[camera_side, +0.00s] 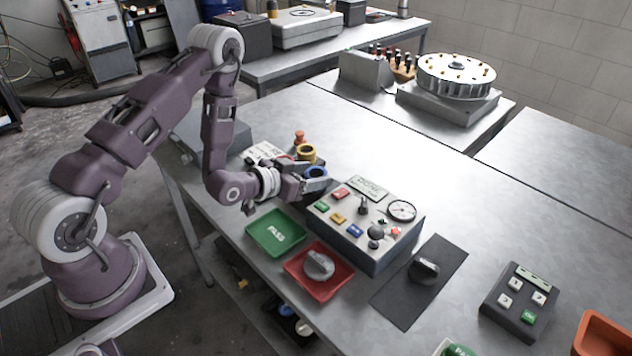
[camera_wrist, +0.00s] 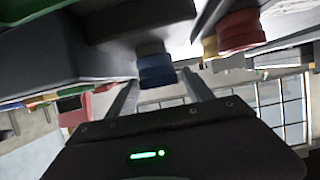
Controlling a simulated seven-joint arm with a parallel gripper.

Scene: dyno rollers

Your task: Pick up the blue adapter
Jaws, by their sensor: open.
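The blue adapter (camera_side: 316,172) is a short blue ring-shaped piece at the near end of a row on the table, beside the control box. My gripper (camera_side: 309,181) is low at this end of the row, its fingers around or right beside the adapter. In the wrist view the blue adapter (camera_wrist: 156,70) shows between the two finger tips of my gripper (camera_wrist: 160,80), with a grey part above it in the picture. The fingers are apart. I cannot tell whether either one touches the adapter.
A yellow adapter (camera_side: 306,152) and an orange-red one (camera_side: 299,137) stand behind the blue one. The control box (camera_side: 378,252) is close on the right. A green tray (camera_side: 262,227) and a red tray (camera_side: 297,265) holding a grey knob lie in front. The table's back middle is clear.

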